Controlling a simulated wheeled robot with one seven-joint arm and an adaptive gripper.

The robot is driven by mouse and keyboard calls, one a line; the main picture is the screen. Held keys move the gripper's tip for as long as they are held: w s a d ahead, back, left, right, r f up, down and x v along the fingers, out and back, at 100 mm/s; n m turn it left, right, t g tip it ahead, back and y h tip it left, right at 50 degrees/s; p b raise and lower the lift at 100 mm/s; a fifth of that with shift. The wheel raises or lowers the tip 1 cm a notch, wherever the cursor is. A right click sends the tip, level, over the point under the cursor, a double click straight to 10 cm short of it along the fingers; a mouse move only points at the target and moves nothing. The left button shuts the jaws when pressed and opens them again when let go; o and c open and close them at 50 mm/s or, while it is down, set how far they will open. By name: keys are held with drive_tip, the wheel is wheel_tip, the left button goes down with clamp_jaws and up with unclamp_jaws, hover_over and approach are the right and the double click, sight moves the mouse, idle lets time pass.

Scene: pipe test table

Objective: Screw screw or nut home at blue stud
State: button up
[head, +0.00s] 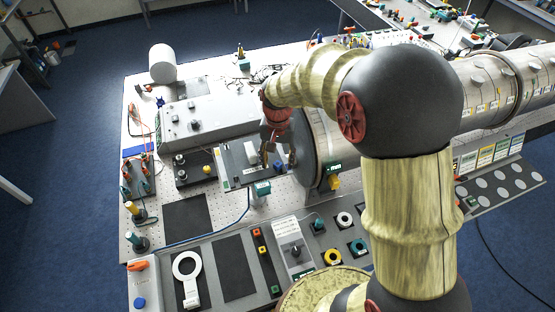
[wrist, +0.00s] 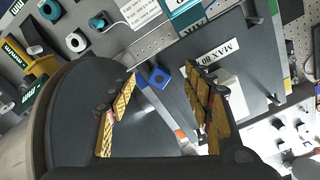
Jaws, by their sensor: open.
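My gripper (head: 268,156) hangs at the left end of the big pipe, over a grey panel (head: 235,172). In the wrist view my gripper (wrist: 161,84) has its yellow-padded fingers wide apart. A small blue block (wrist: 159,75) with a dark round mark shows in the gap between the fingertips, at the end of a grey bar (wrist: 164,108). It looks apart from both fingers. I cannot tell whether this block is at the blue stud, or whether a screw or nut sits on it. In the head view my gripper and arm hide this spot.
The big pipe's dark end face (wrist: 80,110) is close beside the left finger. A "MAX 80" label (wrist: 218,53) lies on the panel to the right. A teal block (head: 262,188) stands in front of the panel. A bare dark mat (head: 186,217) lies to the left.

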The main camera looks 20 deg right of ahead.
drive_tip(key=shift+n, duration=0.5)
drive_tip(key=n, duration=0.5)
drive_tip(key=shift+n, duration=0.4)
drive_tip(key=n, duration=0.6)
drive_tip(key=shift+n, duration=0.4)
drive_tip(key=shift+c, duration=0.9)
drive_tip(key=c, duration=1.1)
clamp_jaws()
